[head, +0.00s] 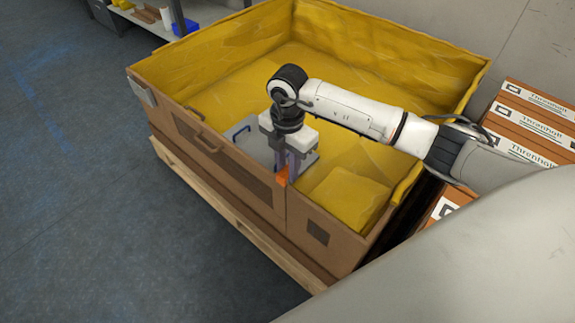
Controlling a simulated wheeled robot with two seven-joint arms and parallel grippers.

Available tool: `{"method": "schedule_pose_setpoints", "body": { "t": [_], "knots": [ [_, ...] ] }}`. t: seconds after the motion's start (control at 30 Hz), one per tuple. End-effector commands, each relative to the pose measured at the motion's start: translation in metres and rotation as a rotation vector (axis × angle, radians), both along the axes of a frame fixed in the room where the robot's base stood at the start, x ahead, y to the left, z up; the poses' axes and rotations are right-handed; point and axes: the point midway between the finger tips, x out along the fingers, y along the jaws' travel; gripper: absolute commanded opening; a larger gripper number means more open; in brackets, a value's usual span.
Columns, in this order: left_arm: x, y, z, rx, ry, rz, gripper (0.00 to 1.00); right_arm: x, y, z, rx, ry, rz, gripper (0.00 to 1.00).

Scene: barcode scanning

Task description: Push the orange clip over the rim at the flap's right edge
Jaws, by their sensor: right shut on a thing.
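My right gripper (289,168) points down at the near wall of a large brown box (326,236) with a yellow lining. It is shut on the orange clip (282,179), which shows as a small orange patch below the fingers, at the rim. The clip is at the right edge of the flap (225,166), the wall section with a dark window and a handle. The fingers and gripper body hide most of the clip. I cannot tell how far the clip sits over the rim. My left gripper is not in view.
A grey item (241,132) lies inside the box beside my gripper. The box stands on a wooden pallet (235,221). Stacked brown cartons (533,122) stand on the right. A shelf with a blue bin (186,27) is at the back left. The floor on the left is clear.

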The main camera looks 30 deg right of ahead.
Motion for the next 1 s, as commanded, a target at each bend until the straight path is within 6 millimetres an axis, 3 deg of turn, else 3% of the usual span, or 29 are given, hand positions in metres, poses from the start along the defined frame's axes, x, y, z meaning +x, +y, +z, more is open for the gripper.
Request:
{"method": "schedule_pose_setpoints", "body": {
  "t": [0.6,1.0],
  "knots": [
    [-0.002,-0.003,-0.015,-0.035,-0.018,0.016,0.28,-0.001,0.0,-0.045,-0.001,0.002,0.002,0.02],
    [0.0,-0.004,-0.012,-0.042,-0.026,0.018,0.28,-0.002,0.0,-0.057,-0.002,0.003,0.002,0.02]
  ]
}}
